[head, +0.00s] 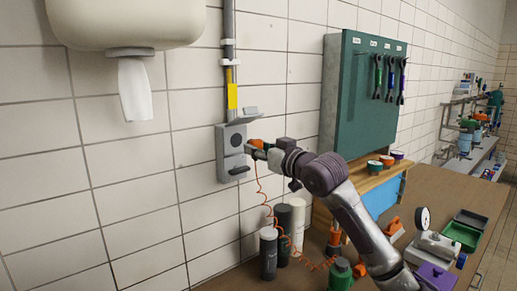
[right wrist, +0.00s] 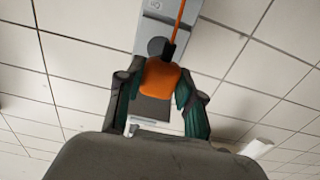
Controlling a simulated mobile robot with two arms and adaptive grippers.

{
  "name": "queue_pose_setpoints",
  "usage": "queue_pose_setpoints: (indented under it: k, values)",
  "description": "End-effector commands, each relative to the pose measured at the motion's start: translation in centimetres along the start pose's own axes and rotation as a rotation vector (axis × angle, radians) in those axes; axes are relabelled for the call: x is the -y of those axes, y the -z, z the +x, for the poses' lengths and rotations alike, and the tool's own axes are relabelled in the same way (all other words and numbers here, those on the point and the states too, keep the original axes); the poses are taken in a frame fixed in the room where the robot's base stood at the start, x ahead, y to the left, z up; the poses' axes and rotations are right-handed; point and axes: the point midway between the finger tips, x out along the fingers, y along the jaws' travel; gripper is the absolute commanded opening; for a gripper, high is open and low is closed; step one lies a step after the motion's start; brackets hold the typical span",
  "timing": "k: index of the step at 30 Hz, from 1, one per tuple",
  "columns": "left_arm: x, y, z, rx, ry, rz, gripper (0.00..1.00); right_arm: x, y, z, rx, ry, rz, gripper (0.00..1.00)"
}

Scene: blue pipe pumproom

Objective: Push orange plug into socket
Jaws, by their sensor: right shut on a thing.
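The orange plug (right wrist: 161,79) is held between the two fingers of my right gripper (right wrist: 160,95) in the right wrist view. A black collar and an orange cord come out of the plug. In the head view my right gripper (head: 257,148) is at the right side of the grey socket box (head: 231,155) on the tiled wall, with the orange plug (head: 256,144) in it. The box has a dark round socket (head: 237,141) on its front and a raised lid (head: 244,115). The plug appears apart from the round socket; the exact gap is unclear. My left gripper is not in view.
The orange coiled cord (head: 266,196) hangs down to the bench (head: 245,277). Dark and white cylinders (head: 298,219) stand below the socket box. A green tool cabinet (head: 352,100) is to the right. A paper dispenser (head: 128,22) hangs at upper left.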

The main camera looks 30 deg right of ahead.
Motion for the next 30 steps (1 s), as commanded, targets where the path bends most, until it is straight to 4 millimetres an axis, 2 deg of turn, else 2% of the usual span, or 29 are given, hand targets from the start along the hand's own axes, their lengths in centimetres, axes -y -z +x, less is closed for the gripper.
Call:
queue_pose_setpoints:
  k: [8, 21, 30]
  values:
    - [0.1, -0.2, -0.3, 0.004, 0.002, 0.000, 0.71, 0.0, 0.1, 1.0, 0.000, 0.000, 0.001, 0.06]
    - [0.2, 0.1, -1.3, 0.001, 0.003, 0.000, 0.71, 0.0, 0.1, 4.8, 0.000, 0.001, 0.002, 0.06]
    - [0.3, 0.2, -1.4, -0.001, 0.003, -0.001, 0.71, 0.0, 0.0, 5.8, 0.001, 0.000, 0.000, 0.06]
